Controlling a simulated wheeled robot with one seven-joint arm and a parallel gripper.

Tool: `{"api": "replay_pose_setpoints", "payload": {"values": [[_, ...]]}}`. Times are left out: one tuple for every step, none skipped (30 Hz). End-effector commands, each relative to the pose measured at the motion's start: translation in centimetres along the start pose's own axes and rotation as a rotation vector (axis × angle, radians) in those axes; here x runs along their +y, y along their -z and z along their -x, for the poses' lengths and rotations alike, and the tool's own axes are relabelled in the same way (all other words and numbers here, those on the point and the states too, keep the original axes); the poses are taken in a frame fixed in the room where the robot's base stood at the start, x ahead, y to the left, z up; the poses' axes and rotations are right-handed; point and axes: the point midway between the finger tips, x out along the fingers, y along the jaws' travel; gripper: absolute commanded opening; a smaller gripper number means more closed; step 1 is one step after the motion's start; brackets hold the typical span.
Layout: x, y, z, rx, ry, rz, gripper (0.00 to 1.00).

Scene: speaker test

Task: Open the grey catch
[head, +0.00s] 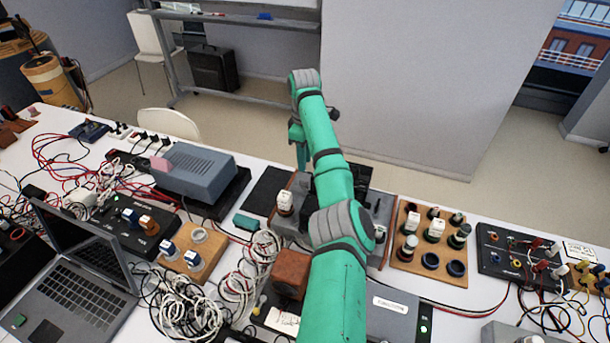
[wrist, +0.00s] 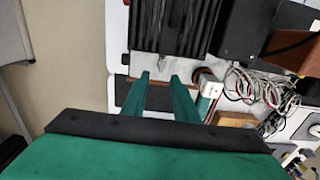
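In the wrist view my gripper (wrist: 159,76) has two teal fingers spread apart, with nothing held between them. Their tips are over the edge of a black ribbed block (wrist: 173,28) with a light grey strip along its near end. In the head view my teal arm covers much of the dark and grey device on a wooden board (head: 381,243).
A grey box (head: 195,172) stands left of the arm. A wooden block with several round holders (head: 430,262) is at right. White cables (head: 262,262) are heaped left of the arm, and they also show in the wrist view. A laptop (head: 70,290) is at front left.

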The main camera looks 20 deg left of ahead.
Motion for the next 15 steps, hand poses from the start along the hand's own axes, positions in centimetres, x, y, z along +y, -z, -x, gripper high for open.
{"api": "replay_pose_setpoints", "payload": {"values": [[-0.1,0.0,-0.9,-0.002,0.003,0.0,0.27],[-0.1,0.0,-1.4,-0.002,0.003,0.001,0.27],[-0.1,0.0,-2.1,-0.001,0.002,0.001,0.27],[-0.1,0.1,-2.7,-0.002,0.003,0.001,0.27],[-0.1,0.1,-3.3,-0.001,0.003,0.002,0.27],[-0.2,0.2,-4.0,-0.001,0.003,0.003,0.27],[-0.2,0.3,-4.5,-0.001,0.002,0.004,0.27],[-0.2,0.3,-5.0,-0.002,0.003,0.004,0.27],[-0.2,0.4,-5.7,-0.002,0.002,0.005,0.27],[-0.2,0.4,-6.1,-0.001,0.002,0.006,0.27],[-0.3,0.5,-6.6,-0.001,0.003,0.006,0.27],[-0.3,0.5,-7.1,-0.001,0.003,0.007,0.27],[-0.2,0.6,-7.4,-0.001,0.002,0.007,0.27],[-0.2,0.6,-7.7,0.0,0.001,0.008,0.27],[-0.2,0.6,-8.1,-0.001,0.001,0.008,0.27]]}}
